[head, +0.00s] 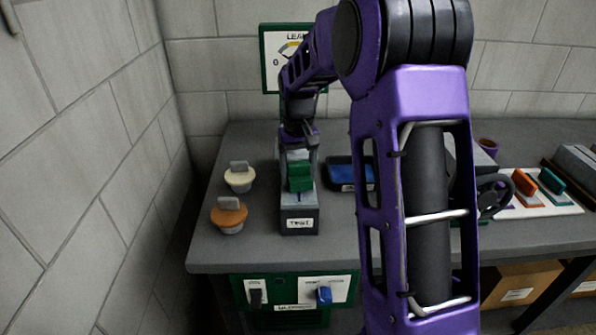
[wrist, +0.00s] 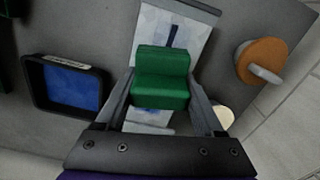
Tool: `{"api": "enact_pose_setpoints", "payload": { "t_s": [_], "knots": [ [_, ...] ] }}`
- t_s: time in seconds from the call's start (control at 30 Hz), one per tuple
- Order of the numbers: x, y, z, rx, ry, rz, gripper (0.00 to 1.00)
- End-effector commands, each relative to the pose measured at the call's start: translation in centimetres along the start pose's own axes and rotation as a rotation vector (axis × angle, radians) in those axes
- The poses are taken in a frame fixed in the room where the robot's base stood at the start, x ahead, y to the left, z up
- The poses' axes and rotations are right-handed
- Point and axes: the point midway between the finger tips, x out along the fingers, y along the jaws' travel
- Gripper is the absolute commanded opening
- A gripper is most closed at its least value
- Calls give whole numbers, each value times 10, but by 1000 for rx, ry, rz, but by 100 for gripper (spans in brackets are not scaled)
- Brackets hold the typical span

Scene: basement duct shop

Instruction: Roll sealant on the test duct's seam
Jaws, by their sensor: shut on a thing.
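My gripper (wrist: 162,88) is shut on a green block-shaped tool (wrist: 162,72), one finger on each side of it. In the head view the tool (head: 299,177) is over the grey test duct (head: 300,213), whose front label seems to read "TEST". In the wrist view the duct's pale, blue-smeared top (wrist: 190,28) shows beyond and below the tool, with a dark blue strip along its middle. The tool's underside is hidden, so I cannot tell if it touches the duct. A dark tray with blue inside (head: 340,187) sits just right of the duct; it also shows in the wrist view (wrist: 72,88).
A cream-based knob (head: 239,181) and an orange-based knob (head: 229,217) stand left of the duct. A leak gauge (head: 273,45) is behind, a switch panel (head: 283,290) below the bench edge. Orange and teal tools lie on a white board (head: 535,208) at right.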

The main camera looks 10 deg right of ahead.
Motion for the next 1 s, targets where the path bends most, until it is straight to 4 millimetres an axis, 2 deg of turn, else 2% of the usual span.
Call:
{"api": "enact_pose_setpoints", "payload": {
  "t_s": [0.23,0.53,0.83,1.0],
  "knots": [
    [2,-5,22,0,0,0,0],
    [2,-7,33,0,0,0,0],
    [4,-12,59,-1,-2,0,0],
    [5,-13,66,-1,-3,0,0]
  ]
}}
